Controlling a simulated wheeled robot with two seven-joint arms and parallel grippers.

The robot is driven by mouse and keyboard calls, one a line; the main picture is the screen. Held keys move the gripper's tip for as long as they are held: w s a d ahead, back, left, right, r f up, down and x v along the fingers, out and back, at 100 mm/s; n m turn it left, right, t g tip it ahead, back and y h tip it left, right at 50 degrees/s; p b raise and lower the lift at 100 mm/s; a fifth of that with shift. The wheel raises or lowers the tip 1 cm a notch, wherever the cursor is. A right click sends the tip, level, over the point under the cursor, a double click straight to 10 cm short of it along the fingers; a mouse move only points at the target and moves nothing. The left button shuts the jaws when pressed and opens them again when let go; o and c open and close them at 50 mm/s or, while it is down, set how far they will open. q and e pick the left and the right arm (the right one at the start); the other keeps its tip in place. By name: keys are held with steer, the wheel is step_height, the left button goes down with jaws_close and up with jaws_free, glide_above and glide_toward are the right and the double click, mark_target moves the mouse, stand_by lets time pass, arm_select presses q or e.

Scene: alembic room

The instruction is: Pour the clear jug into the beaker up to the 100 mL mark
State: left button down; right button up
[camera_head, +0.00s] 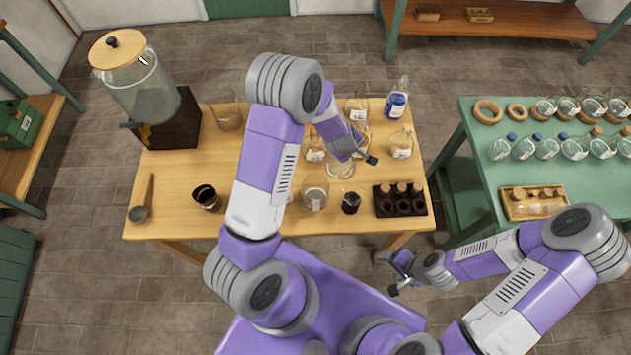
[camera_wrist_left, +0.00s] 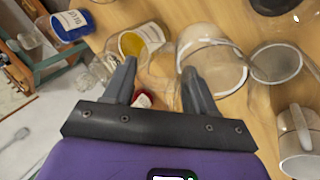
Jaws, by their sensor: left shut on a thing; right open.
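My left gripper (camera_head: 366,157) is over the middle right of the wooden table, partly hidden by its own wrist. In the left wrist view its fingers (camera_wrist_left: 158,85) are a little apart with clear glass between them, hard to make out. A clear glass vessel (camera_head: 341,168) shows just below this gripper in the head view; I cannot tell whether it is the jug or the beaker. A wide clear glass vessel (camera_wrist_left: 213,62) is right beside the right finger in the wrist view. A labelled clear vessel (camera_head: 315,194) stands near the front edge. My right gripper (camera_head: 398,275) is open and empty, off the table's front edge.
A dispenser (camera_head: 148,88) stands at the table's back left. An empty glass (camera_head: 228,112), dark cups (camera_head: 207,197), a ladle (camera_head: 139,213), a bottle rack (camera_head: 400,208) and a blue-labelled bottle (camera_head: 397,103) surround the work area. A green table (camera_head: 470,135) with glassware is at right.

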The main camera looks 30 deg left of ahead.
arm_select(q)
steer(key=shift+w+d+r+p, duration=0.1)
steer(key=shift+w+r+p, duration=0.2)
steer(key=shift+p, duration=0.95)
steer(key=shift+w+d+f+g, duration=0.15)
steer(key=shift+f+g, duration=0.1)
steer(key=shift+g, duration=0.15)
steer(key=shift+w+f+g+p, duration=0.1)
steer(key=shift+w+g+p, duration=0.2)
steer(key=shift+p, duration=0.2)
steer(key=shift+w+d+y, duration=0.15)
steer(key=shift+w+y, duration=0.05)
steer(key=shift+y, duration=0.1)
steer(key=shift+w+f+g, duration=0.1)
steer(key=shift+f+g, duration=0.15)
steer(key=shift+g, duration=0.05)
steer(key=shift+w+d+r+g+b, duration=0.15)
steer(key=shift+w+g+b, duration=0.15)
steer(key=shift+w+b, duration=0.15)
steer(key=shift+w+d+g+y, duration=0.1)
steer(key=shift+w+g+y, duration=0.2)
steer(key=shift+g, duration=0.2)
steer(key=shift+w+g, duration=0.45)
steer(key=shift+g, duration=0.15)
